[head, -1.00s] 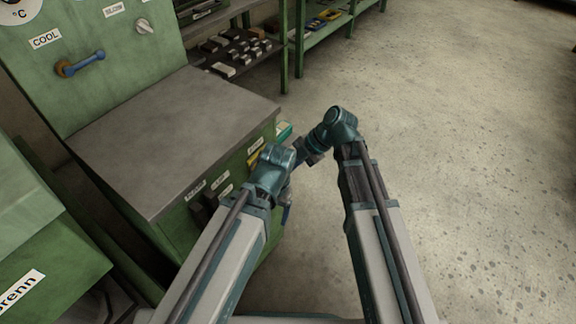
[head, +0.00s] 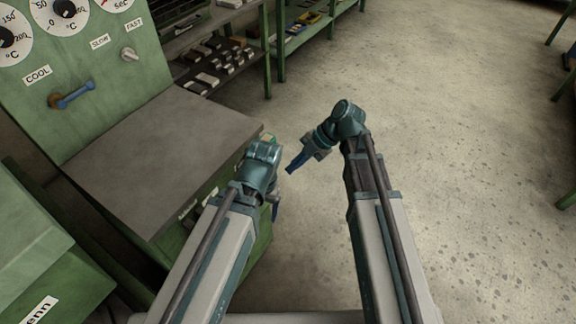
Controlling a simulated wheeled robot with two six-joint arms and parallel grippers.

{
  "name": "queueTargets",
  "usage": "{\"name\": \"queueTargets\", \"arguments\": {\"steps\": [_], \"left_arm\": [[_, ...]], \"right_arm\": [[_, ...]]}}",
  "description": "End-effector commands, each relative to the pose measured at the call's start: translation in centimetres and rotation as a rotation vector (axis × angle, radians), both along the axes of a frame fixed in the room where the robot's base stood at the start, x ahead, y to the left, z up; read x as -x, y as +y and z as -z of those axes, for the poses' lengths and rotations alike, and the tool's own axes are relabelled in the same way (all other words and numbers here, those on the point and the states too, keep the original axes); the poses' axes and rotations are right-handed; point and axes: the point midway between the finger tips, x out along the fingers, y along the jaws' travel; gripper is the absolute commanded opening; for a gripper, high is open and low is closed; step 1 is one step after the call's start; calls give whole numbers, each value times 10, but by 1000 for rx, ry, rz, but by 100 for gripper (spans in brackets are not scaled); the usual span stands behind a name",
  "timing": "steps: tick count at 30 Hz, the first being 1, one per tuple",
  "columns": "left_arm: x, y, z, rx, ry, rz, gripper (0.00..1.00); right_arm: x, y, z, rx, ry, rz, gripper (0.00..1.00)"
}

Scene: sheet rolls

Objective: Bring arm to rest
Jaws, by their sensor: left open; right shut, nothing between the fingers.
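My two arms reach forward from the bottom of the head view, over the floor beside the green machine. My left gripper (head: 275,211) hangs below its wrist, partly hidden by it, close to the machine's front side; it is open, with no object seen in it. My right gripper (head: 292,168) has blue fingertips pointing down and left; it is shut and empty. The two grippers are close to each other but apart.
The green machine (head: 105,85) has dials, a blue-handled lever (head: 75,96) and a grey top (head: 160,150) on the left. A green shelf (head: 215,65) with small metal blocks stands behind.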

Motion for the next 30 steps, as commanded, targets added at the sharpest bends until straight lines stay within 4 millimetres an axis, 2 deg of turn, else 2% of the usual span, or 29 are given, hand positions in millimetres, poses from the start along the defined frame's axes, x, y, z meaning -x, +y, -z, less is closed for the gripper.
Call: {"name": "queueTargets", "arguments": {"steps": [17, 23, 30], "left_arm": [[0, 0, 1, 0, 0, 0, 82], [0, 0, 1, 0, 0, 0, 82], [0, 0, 1, 0, 0, 0, 82]], "right_arm": [[4, 1, 3, 19, 29, 32, 0], [30, 5, 17, 160, 229, 295, 0], [65, 2, 34, 379, 457, 788, 0]]}}
